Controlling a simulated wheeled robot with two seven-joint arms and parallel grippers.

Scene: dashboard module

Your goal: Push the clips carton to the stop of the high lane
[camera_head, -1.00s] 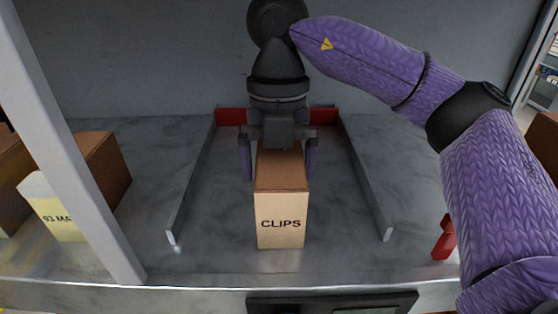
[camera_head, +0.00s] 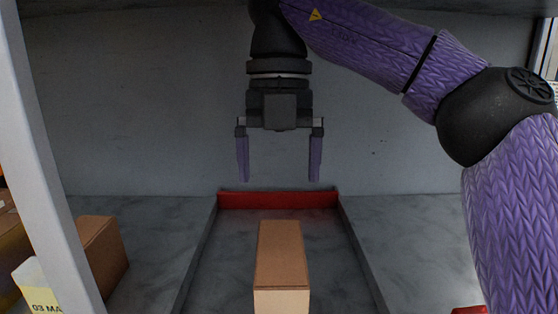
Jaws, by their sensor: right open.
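The clips carton (camera_head: 281,255) stands upright in the lane between two low grey side rails, in the lower middle of the head view. Its top and a strip of its front show; the label is below the picture edge. The red stop (camera_head: 278,200) crosses the far end of the lane, with a gap of bare floor between it and the carton. My right gripper (camera_head: 279,172) is open and empty, with its fingers pointing down. It is raised above the carton, apart from it, in front of the back wall. My left gripper is not in view.
A pale upright post (camera_head: 52,160) stands at the left. Beyond it is a brown box (camera_head: 103,255) with a yellow label card (camera_head: 42,290) in front. A red piece (camera_head: 469,310) shows at the lower right edge.

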